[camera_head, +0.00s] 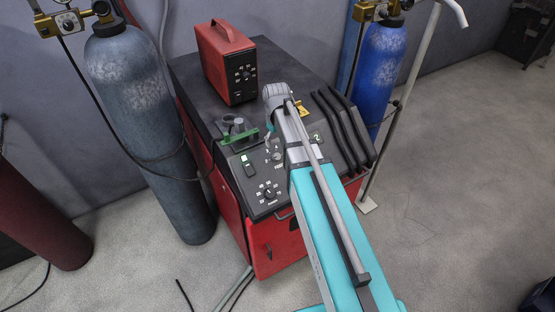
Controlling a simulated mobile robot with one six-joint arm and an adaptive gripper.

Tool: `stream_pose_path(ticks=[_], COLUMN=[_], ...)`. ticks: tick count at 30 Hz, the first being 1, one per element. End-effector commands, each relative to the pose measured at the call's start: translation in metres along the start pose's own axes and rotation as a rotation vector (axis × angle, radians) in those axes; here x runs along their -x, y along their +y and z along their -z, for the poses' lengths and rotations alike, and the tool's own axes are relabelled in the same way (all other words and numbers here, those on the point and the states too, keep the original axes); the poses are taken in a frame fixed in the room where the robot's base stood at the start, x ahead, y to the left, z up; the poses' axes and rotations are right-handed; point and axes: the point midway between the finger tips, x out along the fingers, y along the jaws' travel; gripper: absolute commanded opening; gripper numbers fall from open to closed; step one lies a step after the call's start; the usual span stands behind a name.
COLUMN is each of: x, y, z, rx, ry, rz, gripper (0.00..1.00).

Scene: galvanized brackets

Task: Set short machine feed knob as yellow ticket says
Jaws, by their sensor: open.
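A red machine (270,250) with a dark sloped front panel stands in the middle. A small knob (277,157) sits on the panel, with lettering below it that seems to read FEED. A larger dial (268,192) with numbers round it is lower left on the panel. A yellow ticket (301,108) lies on the machine's top edge, partly behind my arm; its writing is too small to read. My gripper (269,139) is small in view, partly hidden by my wrist, open and above the panel near the small knob. I cannot tell any touch.
A smaller red box (228,62) with its own numbered dial stands on the machine. A green bracket (238,136) with grey parts lies left of my gripper. Gas cylinders (140,110) (381,65) flank the machine.

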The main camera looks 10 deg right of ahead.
Motion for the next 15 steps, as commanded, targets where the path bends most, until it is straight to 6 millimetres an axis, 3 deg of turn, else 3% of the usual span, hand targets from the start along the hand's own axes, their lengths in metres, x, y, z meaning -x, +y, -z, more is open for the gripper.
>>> stream_pose_path(ticks=[15], x=[-0.044], y=[0.000], z=[0.000], rx=[0.000], ry=[0.000], rz=[0.000], gripper=[0.78])
